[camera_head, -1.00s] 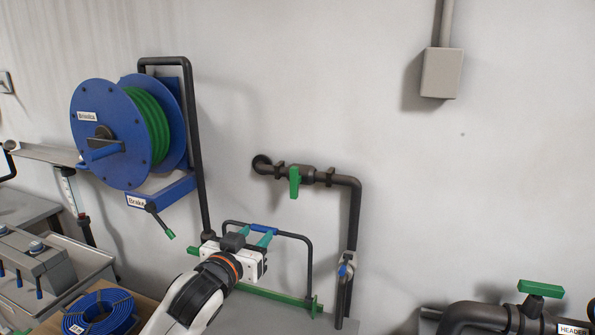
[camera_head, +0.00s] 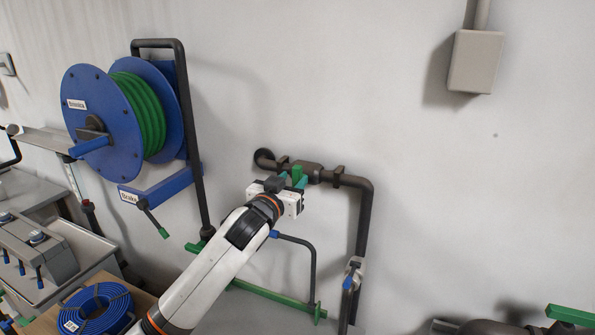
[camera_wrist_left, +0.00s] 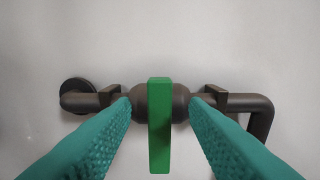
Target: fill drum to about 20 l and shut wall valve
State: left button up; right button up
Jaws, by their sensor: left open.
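The wall valve (camera_head: 313,172) sits in a dark pipe on the wall, and its green lever (camera_head: 298,172) is partly hidden by my left gripper. In the left wrist view the green lever (camera_wrist_left: 160,130) hangs down, across the line of the pipe. My left gripper (camera_head: 290,181) is open in front of the valve. Its teal fingers (camera_wrist_left: 160,115) stand either side of the lever, with gaps between. I cannot tell how deep they reach. No drum can be made out in these views. My right gripper is not in view.
The pipe bends down to a blue-handled tap (camera_head: 350,275) on the right. A blue hose reel (camera_head: 103,122) with green hose hangs at left. A dark frame with a green bar (camera_head: 272,299) stands below my arm. A coiled blue hose (camera_head: 97,308) lies at lower left.

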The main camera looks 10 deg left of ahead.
aim_at(296, 177)
pick_arm(q)
jog(key=w, duration=0.3)
jog(key=shift+d, duration=0.3)
jog(key=shift+w, duration=0.3)
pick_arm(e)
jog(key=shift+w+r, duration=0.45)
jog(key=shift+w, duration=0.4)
pick_arm(q)
jog(key=shift+c, duration=0.3)
grip_shut()
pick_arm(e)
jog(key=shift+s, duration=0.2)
